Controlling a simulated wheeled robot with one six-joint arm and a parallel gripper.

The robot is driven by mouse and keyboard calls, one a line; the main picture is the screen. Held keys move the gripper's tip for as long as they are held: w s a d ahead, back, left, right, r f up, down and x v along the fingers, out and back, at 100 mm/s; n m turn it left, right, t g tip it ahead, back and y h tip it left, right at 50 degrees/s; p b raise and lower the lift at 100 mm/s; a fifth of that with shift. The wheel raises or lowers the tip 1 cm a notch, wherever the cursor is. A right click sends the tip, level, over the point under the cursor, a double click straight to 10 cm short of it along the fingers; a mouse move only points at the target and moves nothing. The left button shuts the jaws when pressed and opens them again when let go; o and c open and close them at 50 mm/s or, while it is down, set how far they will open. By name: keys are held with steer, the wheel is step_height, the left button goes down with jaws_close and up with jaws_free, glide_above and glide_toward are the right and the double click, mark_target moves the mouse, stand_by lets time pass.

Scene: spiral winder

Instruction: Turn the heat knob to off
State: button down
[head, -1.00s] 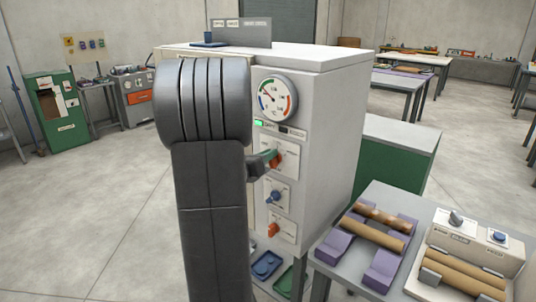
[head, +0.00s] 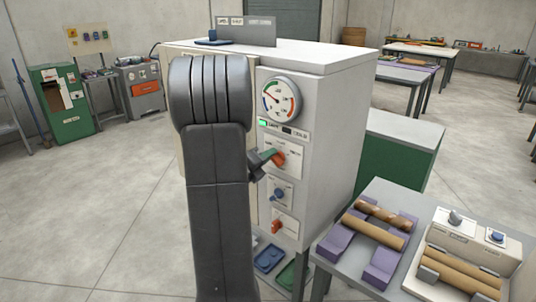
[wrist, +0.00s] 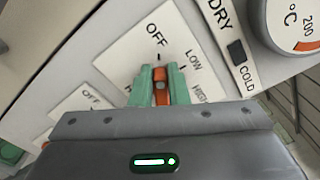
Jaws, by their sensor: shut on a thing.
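The orange heat knob (head: 279,159) sits on the uppermost knob plate of the light grey cabinet, under the round gauge. In the wrist view the knob (wrist: 161,90) stands between two green fingertips, on a white plate marked OFF, LOW and a partly hidden third word. The knob's visible end faces up the picture, toward the small black mark under OFF. My gripper (wrist: 160,84) is shut on the knob, with a finger on each side. In the head view my gripper (head: 267,157) shows at the knob's left, partly hidden by my arm.
Below are a blue knob (head: 279,194) and another orange knob (head: 277,227). The temperature gauge (head: 280,100) and a lit green indicator (head: 262,123) are above. A side table (head: 330,272) with brown tubes stands close on the right.

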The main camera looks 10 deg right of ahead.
stand_by(0.5)
steer(key=c, duration=1.4)
jaws_free()
steer(key=b+v, duration=0.2)
steer(key=v, duration=1.2)
steer(key=shift+d, duration=0.1)
steer(key=p+x, duration=0.2)
steer(key=x, duration=1.1)
steer(key=shift+w+d, duration=0.25)
steer(key=shift+w, duration=0.05)
